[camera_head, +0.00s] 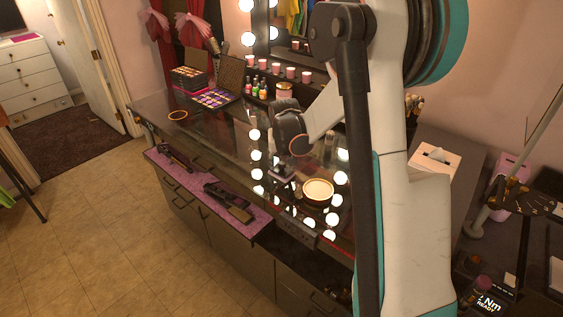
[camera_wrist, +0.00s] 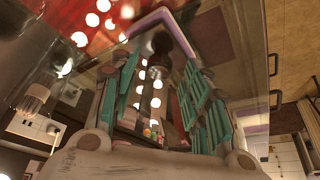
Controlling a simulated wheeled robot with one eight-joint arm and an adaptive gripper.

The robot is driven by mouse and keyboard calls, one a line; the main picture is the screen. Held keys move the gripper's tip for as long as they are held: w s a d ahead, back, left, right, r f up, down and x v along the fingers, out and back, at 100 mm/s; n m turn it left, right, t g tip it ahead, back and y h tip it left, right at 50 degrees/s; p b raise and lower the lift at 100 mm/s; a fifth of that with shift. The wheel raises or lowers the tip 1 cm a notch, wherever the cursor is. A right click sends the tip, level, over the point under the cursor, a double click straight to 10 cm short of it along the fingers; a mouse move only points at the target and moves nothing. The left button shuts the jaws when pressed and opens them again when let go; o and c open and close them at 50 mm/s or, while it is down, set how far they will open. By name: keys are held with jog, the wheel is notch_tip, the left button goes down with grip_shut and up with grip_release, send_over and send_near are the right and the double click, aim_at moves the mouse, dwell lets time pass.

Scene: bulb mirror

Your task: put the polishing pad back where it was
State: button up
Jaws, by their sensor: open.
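A round cream disc with a darker rim (camera_head: 318,190) lies on the glossy vanity top (camera_head: 215,125). It may be the polishing pad, but I cannot tell for certain. My gripper (camera_head: 283,178) hangs low over the vanity, just left of the disc, partly blurred by dark surroundings. In the wrist view its two teal fingers (camera_wrist: 158,60) are spread apart, with no clearly held object between them. A purple angled strip (camera_wrist: 160,17) shows beyond the fingertips; what it belongs to is unclear. My arm hides part of the vanity.
Lit bulbs (camera_head: 340,178) show around the disc. An open purple-lined drawer (camera_head: 210,190) holds dark tools. Palettes (camera_head: 213,97), small bottles (camera_head: 250,88) and pink cups (camera_head: 277,68) stand at the back. A tissue box (camera_head: 434,163) is at right.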

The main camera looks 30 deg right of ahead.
jog(key=p+v, duration=0.2)
jog(key=v, duration=0.8)
jog(key=shift+r, duration=0.2)
jog(key=shift+s, duration=0.1)
